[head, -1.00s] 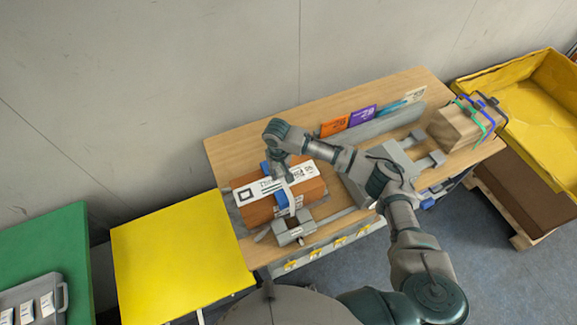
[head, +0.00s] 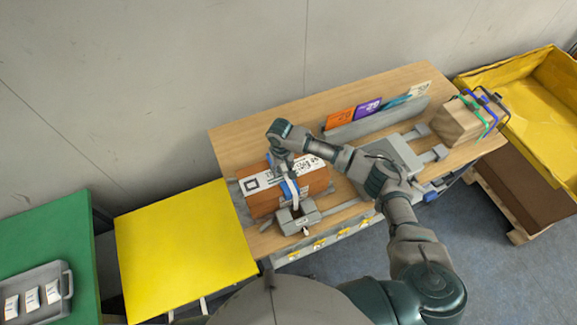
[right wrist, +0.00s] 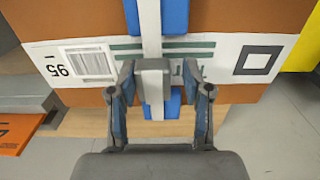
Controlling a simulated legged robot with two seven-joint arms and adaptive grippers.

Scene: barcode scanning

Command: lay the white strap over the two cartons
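The brown cartons (head: 264,204) sit at the left end of the wooden table; I cannot make out a seam between them. A white label (head: 311,165) with printing runs along their top. The white strap (right wrist: 151,28) runs across the brown surface and label, with blue pieces (right wrist: 174,16) beside and under it. My right gripper (head: 291,186) is over the cartons. In the right wrist view my right gripper (right wrist: 158,80) has its fingers apart on either side of the strap and a small grey block (right wrist: 153,66). My left gripper is not in view.
A grey clamp-like fixture (head: 298,216) stands at the cartons' front. A rack holds coloured cards (head: 340,120) at the back. A yellow table (head: 180,240) at left is bare.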

